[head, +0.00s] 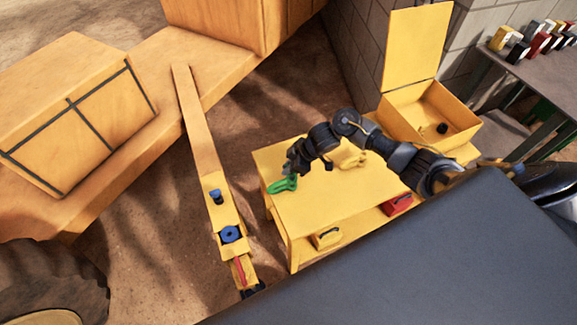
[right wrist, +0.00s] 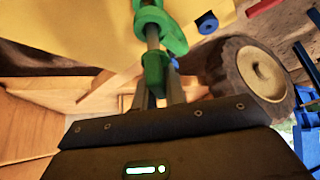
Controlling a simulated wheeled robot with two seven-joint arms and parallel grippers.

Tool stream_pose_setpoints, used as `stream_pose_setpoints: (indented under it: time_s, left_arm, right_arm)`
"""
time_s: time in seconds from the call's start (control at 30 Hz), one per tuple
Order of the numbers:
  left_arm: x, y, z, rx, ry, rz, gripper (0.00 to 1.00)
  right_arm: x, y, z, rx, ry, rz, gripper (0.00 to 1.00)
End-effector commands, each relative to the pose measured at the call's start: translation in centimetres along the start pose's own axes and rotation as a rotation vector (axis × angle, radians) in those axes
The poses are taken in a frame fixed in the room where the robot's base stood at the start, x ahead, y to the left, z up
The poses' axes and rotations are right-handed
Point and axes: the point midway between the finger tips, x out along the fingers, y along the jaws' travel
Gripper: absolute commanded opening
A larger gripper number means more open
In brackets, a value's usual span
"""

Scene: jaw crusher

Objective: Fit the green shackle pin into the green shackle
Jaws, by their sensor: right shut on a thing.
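The green shackle (head: 281,186) is at the left end of the yellow table top (head: 330,205). My right gripper (head: 292,168) is directly above and beside it. In the right wrist view, its two grey fingers (right wrist: 158,95) are shut on the green head of the shackle pin (right wrist: 154,72). The pin's grey shaft runs from that head toward the ears of the green shackle (right wrist: 173,38) and overlaps them. How far the shaft sits through both ears cannot be told. My left gripper is not in view.
An open yellow box (head: 440,110) stands right of the table. A long beam (head: 200,130) with a blue ring (head: 230,234) lies left of it. A red case (head: 397,204) and a small yellow case (head: 327,238) are at the table's lower front. The table top's middle is clear.

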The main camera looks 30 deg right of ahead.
Motion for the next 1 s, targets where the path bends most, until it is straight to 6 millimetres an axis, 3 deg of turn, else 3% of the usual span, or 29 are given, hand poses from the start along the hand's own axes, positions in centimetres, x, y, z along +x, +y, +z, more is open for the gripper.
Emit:
stream_pose_setpoints:
  time_s: [1.0]
  left_arm:
    - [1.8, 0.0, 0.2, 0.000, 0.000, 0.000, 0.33]
  right_arm:
    - [2.2, 0.0, 1.4, 0.000, 0.001, 0.000, 0.00]
